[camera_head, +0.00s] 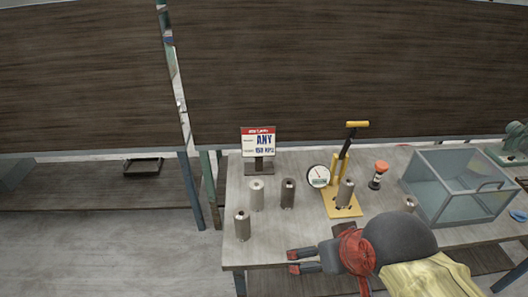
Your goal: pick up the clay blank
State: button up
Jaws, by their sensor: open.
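Several upright cylinders that look like clay blanks stand on the table (320,243). One grey cylinder (242,226) is near the front left edge, a paler one (257,196) is behind it, and a darker brownish one (288,194) stands to the right of that. Another cylinder (346,192) stands on the yellow base of a press-like tool (346,210). One more (410,203) is partly hidden behind my arm. My gripper (294,262) is open and empty at the table's front, its red-tipped fingers pointing left, apart from the cylinders and right of the front-left one.
A round dial gauge (318,177) is beside the yellow tool. An orange-topped item (378,174) and a clear box (462,187) stand to the right.

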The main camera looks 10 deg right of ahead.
aim_at(348, 186)
jog(key=i+j+z, duration=0.25)
jog(key=j, duration=0.4)
jog(key=i+j+z, duration=0.15)
jog(key=i+j, duration=0.1)
jog(key=j, duration=0.1)
